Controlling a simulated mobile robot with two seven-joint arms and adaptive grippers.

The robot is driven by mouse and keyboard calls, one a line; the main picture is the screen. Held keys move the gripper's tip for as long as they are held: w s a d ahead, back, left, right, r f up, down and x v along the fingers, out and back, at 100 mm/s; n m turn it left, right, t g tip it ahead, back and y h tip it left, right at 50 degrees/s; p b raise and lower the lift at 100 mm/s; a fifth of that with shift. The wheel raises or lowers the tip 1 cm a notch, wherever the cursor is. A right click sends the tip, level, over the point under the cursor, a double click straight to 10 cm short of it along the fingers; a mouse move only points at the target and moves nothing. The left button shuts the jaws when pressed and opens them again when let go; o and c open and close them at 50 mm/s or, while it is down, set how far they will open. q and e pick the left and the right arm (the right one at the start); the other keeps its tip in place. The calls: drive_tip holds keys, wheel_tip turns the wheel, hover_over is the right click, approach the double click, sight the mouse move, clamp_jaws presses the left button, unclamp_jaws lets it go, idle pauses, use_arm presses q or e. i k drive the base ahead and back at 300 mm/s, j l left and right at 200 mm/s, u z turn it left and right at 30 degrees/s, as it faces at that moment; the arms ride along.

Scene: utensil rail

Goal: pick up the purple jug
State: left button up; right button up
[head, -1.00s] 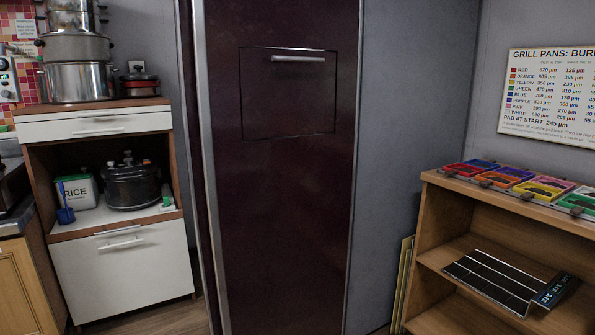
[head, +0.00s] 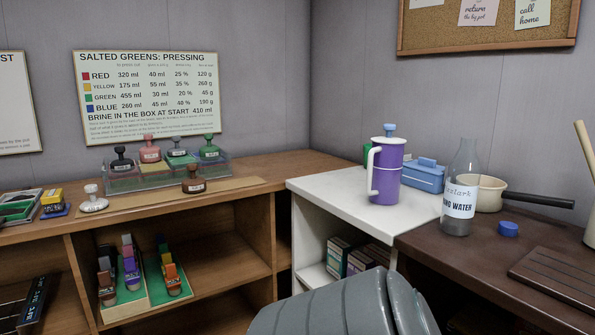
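The purple jug (head: 387,178) stands upright on the white counter top in the head view, right of centre. It has a purple body, a white upper part, a white handle on its left side and a blue knob on top. Neither of my grippers is in view. A grey rounded part at the bottom middle looks like one of my own arm links, and no fingers show on it.
A blue box (head: 424,176) sits right behind the jug. A clear labelled bottle (head: 460,190), a pan (head: 490,194) and a blue cap (head: 508,229) are to its right. The white counter (head: 335,192) is bare left of the jug. Stamps (head: 150,150) stand on the wooden shelf.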

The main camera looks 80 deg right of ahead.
sight(385, 161)
drive_tip(key=z, duration=3.05)
